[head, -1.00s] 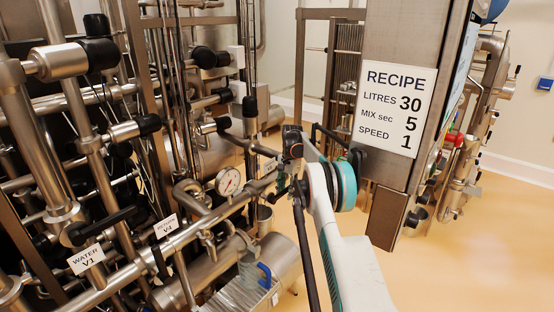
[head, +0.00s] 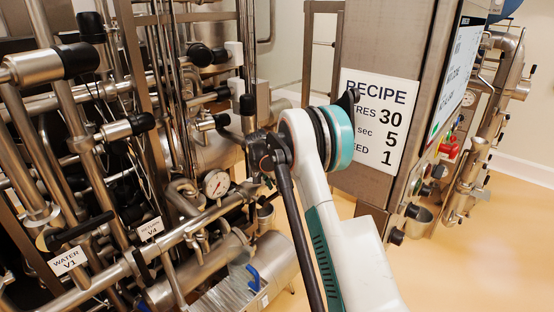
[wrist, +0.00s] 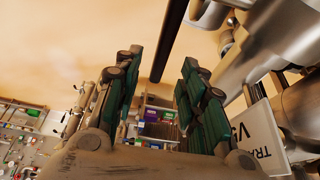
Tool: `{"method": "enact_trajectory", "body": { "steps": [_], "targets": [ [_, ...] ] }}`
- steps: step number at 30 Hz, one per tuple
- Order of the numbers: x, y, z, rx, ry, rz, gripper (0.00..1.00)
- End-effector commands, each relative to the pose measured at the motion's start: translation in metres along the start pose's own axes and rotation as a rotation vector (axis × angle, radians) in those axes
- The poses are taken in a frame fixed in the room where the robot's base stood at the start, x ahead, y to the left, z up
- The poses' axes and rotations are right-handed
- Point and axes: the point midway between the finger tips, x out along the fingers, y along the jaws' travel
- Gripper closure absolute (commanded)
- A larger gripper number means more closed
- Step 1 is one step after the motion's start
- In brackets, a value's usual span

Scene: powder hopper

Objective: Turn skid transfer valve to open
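In the wrist view the two green-padded fingers of my gripper (wrist: 160,62) are spread apart with nothing between their pads. A dark straight bar (wrist: 169,42), which looks like a valve handle, runs down from the top edge and ends near the gap between the fingertips. It does not look gripped; its depth from the fingers is hard to judge. A white tag (wrist: 258,135) reading "TRA… V5" hangs at the right, partly cut off, beside steel pipework (wrist: 262,45). In the head view my arm hides most of the gripper, and I cannot make out the transfer valve there.
Dense pipework with a pressure gauge (head: 216,184), a WATER V1 tag (head: 68,262) and a V4 tag (head: 150,228) fills the left. A steel cabinet with a RECIPE sign (head: 395,125) stands right behind my arm. Floor (head: 480,250) is clear at the right.

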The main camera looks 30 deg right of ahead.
Motion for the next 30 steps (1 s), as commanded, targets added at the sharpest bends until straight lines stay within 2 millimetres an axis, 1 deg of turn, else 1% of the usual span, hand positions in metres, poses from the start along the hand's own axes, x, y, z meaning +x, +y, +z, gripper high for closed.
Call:
{"method": "enact_trajectory", "body": {
  "steps": [1,8,15,21,25,30],
  "targets": [
    [-0.008,-0.001,0.001,-0.002,0.005,0.000,0.62],
    [-0.041,0.000,0.001,-0.001,0.003,0.000,0.62],
    [-0.083,0.000,0.001,-0.002,0.002,0.000,0.62],
    [-0.115,0.000,0.001,-0.001,0.002,0.000,0.62],
    [-0.129,0.000,0.001,-0.001,0.001,0.001,0.62],
    [-0.137,0.000,0.001,0.000,0.001,0.001,0.62]
  ]
}}
